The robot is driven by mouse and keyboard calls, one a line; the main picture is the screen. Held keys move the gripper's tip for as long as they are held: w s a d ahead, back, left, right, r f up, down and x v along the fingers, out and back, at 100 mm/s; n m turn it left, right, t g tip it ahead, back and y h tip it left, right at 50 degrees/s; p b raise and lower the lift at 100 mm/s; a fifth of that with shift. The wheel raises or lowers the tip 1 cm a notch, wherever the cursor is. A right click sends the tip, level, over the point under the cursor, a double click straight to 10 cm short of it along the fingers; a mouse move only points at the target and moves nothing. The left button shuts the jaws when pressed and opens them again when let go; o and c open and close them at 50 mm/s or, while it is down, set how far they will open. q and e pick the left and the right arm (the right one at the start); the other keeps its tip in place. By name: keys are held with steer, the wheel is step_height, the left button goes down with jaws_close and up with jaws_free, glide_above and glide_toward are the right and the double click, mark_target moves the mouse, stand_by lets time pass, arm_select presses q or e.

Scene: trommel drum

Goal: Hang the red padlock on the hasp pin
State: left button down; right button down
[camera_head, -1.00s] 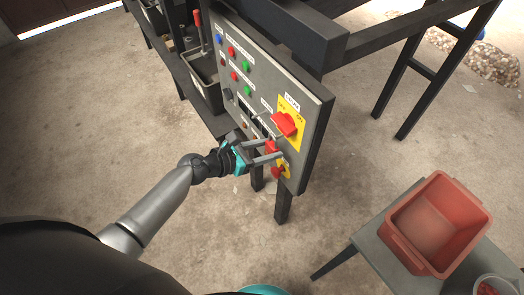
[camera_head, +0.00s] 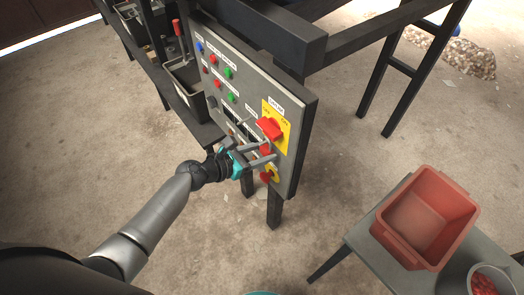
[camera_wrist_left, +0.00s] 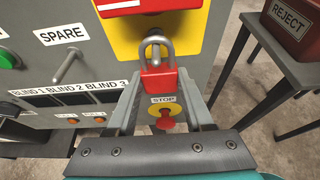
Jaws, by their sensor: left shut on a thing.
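The red padlock (camera_wrist_left: 160,80) is upright, its grey shackle (camera_wrist_left: 157,46) at the top. My left gripper (camera_wrist_left: 160,88) is shut on its body, one finger on each side. In the head view the padlock (camera_head: 265,147) sits just below the red switch handle (camera_head: 270,128) on the yellow plate. In the wrist view the shackle overlaps the lower edge of that plate. I cannot tell whether it touches anything. A thin metal pin (camera_wrist_left: 67,65) sticks out below the SPARE label, left of the padlock. My right gripper is not in view.
The grey control panel (camera_head: 308,120) has several coloured buttons. A red STOP button (camera_wrist_left: 166,124) is below the padlock. A red REJECT bin (camera_head: 440,205) stands on a grey table at the right. Open concrete floor lies left of my arm.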

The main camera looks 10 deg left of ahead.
arm_select(q)
steer(key=shift+c, duration=1)
jaws_free()
steer(key=shift+s, duration=0.15)
steer(key=p+v, duration=0.2)
steer(key=v, duration=1.3)
steer(key=shift+a, duration=0.1)
